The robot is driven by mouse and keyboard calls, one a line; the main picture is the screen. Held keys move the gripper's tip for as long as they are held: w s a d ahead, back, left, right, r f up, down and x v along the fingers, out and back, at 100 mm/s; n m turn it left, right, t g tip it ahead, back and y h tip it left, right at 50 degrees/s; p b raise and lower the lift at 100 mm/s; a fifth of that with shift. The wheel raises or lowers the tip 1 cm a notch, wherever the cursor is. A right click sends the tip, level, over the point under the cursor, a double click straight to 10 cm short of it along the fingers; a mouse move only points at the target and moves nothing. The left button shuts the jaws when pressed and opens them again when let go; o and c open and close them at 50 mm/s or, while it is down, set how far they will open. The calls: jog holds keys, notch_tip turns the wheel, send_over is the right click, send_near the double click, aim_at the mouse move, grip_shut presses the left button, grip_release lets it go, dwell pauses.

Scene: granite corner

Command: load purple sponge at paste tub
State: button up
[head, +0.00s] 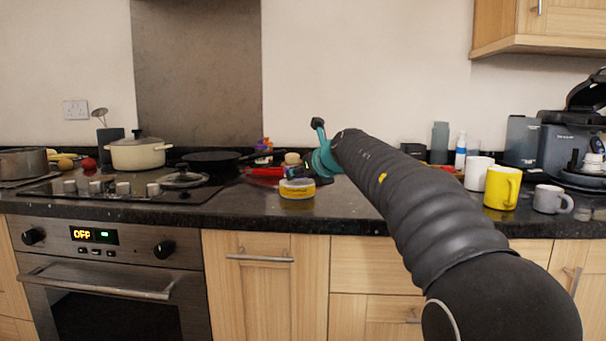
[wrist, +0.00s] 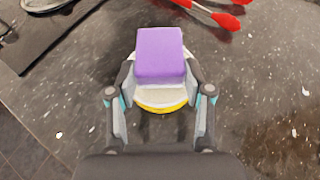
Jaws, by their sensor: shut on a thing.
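The purple sponge (wrist: 160,54) is a block between the two fingers of my gripper (wrist: 160,78) in the wrist view. My gripper is shut on it. The paste tub (head: 297,188) is a low round tub with a yellow band on the counter, near its front edge. In the wrist view the tub's pale top and yellow rim (wrist: 162,107) show behind and below the sponge. I cannot tell whether sponge and tub touch. In the head view my gripper (head: 313,165) is close above and to the right of the tub, and the sponge is not clearly visible there.
Red-headed utensils (wrist: 224,20) lie beyond the tub. A hob with a glass lid (head: 182,178), a dark pan (head: 210,157) and a cream pot (head: 138,153) is to the left. Mugs, including a yellow one (head: 502,187), stand right. Bare counter lies around the tub.

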jog(key=shift+f+b, duration=0.3)
jog(key=shift+f, duration=0.35)
dwell(1.1)
jog(key=shift+r+p, duration=1.15)
jog(key=shift+r, duration=2.45)
jog(key=shift+f, duration=0.1)
jog(key=shift+f+b, duration=1.15)
jog(key=shift+f, duration=2.3)
